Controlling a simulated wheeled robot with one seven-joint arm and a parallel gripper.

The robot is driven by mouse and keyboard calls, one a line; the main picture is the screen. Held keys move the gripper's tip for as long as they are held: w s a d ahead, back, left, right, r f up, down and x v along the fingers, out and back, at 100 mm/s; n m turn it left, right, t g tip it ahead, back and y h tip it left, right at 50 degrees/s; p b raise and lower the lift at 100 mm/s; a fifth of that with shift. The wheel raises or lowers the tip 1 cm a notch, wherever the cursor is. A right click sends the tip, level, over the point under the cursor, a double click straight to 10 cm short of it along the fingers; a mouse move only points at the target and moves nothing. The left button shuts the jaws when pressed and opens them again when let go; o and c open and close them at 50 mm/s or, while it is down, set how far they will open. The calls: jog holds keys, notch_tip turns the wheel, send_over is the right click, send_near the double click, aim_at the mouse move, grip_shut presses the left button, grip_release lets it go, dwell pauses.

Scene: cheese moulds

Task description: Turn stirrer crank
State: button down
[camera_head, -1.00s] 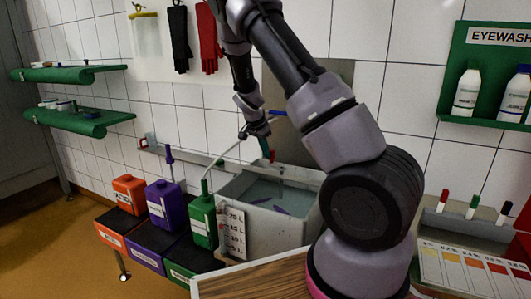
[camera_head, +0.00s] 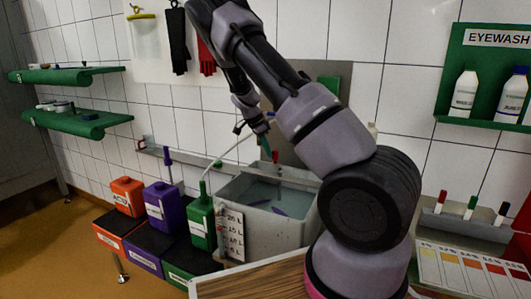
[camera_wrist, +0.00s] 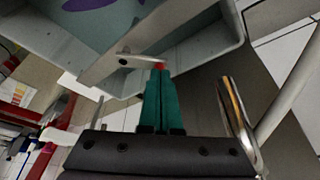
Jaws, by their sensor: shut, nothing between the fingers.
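The stirrer crank (camera_wrist: 139,61) is a short pale lever with a red knob (camera_wrist: 160,66) at its end, set on a grey bar across the tank in the wrist view. In the head view the red knob (camera_head: 275,156) shows small above the grey tank (camera_head: 262,234), which holds bluish liquid with purple shapes. My gripper (camera_wrist: 160,76) has teal fingers shut together with nothing between them. Their tips are right at the red knob; I cannot tell whether they touch it. In the head view my gripper (camera_head: 266,153) points down above the tank, just left of the knob.
Orange (camera_head: 128,196), purple (camera_head: 164,205) and green (camera_head: 201,222) canisters stand left of the tank. A thin pale hose (camera_head: 232,152) passes near my gripper. A curved metal rod (camera_wrist: 236,118) lies close right of my fingers. A wooden board (camera_head: 262,281) is in front.

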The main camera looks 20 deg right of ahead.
jog(key=shift+w+d+m+g, duration=0.2)
jog(key=shift+d+m, duration=0.3)
jog(key=shift+d, duration=0.55)
jog(key=shift+w+d+m+g, duration=0.2)
jog(key=shift+d+m, duration=0.3)
jog(key=shift+d, duration=0.5)
jog(key=shift+s+d, duration=0.35)
jog(key=shift+d, duration=0.55)
jog(key=shift+s+d, duration=0.1)
jog(key=shift+d, duration=0.1)
